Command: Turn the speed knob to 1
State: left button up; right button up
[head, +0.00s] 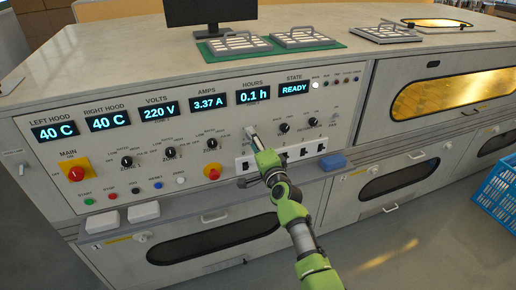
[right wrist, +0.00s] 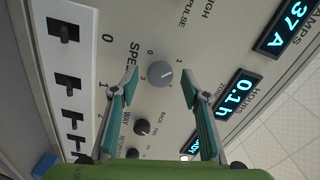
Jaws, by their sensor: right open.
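The speed knob (right wrist: 160,75) is a round grey dial on the console panel, with a small light mark on its face. Numerals are printed around it, but I cannot tell for certain which one the mark points to. My right gripper (right wrist: 158,77) is open, with one green finger on each side of the knob and a visible gap to it. In the head view my right gripper (head: 251,134) is at the panel below the hours display and largely covers the knob. My left gripper is not in view.
Black switches on a white plate (right wrist: 67,75) are close to one finger, and a small black knob (right wrist: 142,127) is close to the fingers. The hours display (head: 253,97) is above the knob. A red knob (head: 212,171) and a blue block (head: 333,162) are nearby.

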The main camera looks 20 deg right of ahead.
jog(key=s, duration=1.1)
jog(key=shift+s+d, duration=0.2)
jog(key=shift+s, duration=0.2)
jog(key=s+a+f+n+g, duration=0.2)
jog(key=f, duration=0.8)
jog(key=s+a+f+n+g, duration=0.1)
jog(key=s+f+n+g, duration=0.1)
jog(key=f, duration=0.8)
jog(key=s+a+f+n+g, duration=0.1)
jog(key=s+f+n+g, duration=0.2)
jog(key=s+f, duration=0.55)
jog(key=s+a+f+n+g, duration=0.15)
jog(key=s+f, duration=0.45)
jog(key=f, duration=0.6)
jog(key=s+d+f+n+g, duration=0.2)
jog(key=s+f, duration=0.4)
jog(key=s, duration=0.6)
jog(key=s+d+f+n+g, duration=0.2)
jog(key=s+f, duration=0.4)
jog(key=s, duration=0.7)
jog(key=s+d+f+n+g, duration=0.2)
jog(key=s+f+n+g, duration=0.2)
jog(key=s, duration=0.9)
notch_tip(320, 180, down, 2)
jog(key=shift+s+f+n+h, duration=0.2)
jog(key=shift+n+h, duration=0.1)
jog(key=shift+n, duration=0.25)
jog(key=shift+d+g, duration=0.1)
jog(key=shift+g, duration=0.15)
